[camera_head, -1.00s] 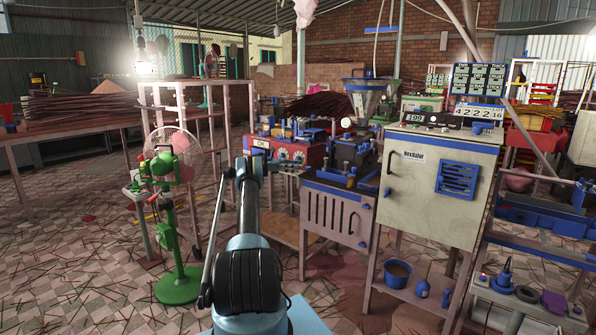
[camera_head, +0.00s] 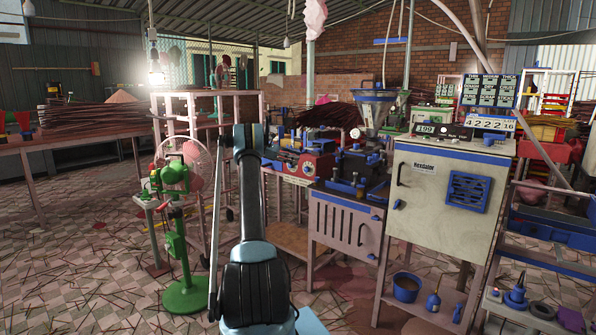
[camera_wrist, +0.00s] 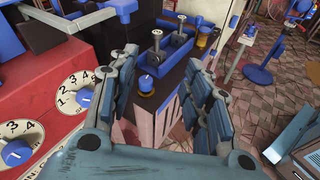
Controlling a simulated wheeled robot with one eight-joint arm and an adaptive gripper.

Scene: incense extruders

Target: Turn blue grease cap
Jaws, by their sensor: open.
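In the wrist view, a blue cap (camera_wrist: 146,83) with a white mark and a brass-coloured base stands upright on a dark machine surface. My gripper (camera_wrist: 161,64) is open, with one segmented blue-grey finger on each side of the cap in the picture. The fingers look apart from the cap, and nothing is between them in a grip. A similar blue-topped brass fitting (camera_wrist: 206,32) shows farther back. In the head view, my arm reaches toward the machine; the gripper and the cap are too small to make out there.
A red panel (camera_wrist: 60,70) with numbered dials and blue knobs (camera_wrist: 17,152) stands close on the left in the wrist view. Blue troughs with upright bolts (camera_wrist: 157,40) lie behind the cap. A pale cabinet (camera_head: 430,200) stands right, a green fan (camera_head: 185,240) left.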

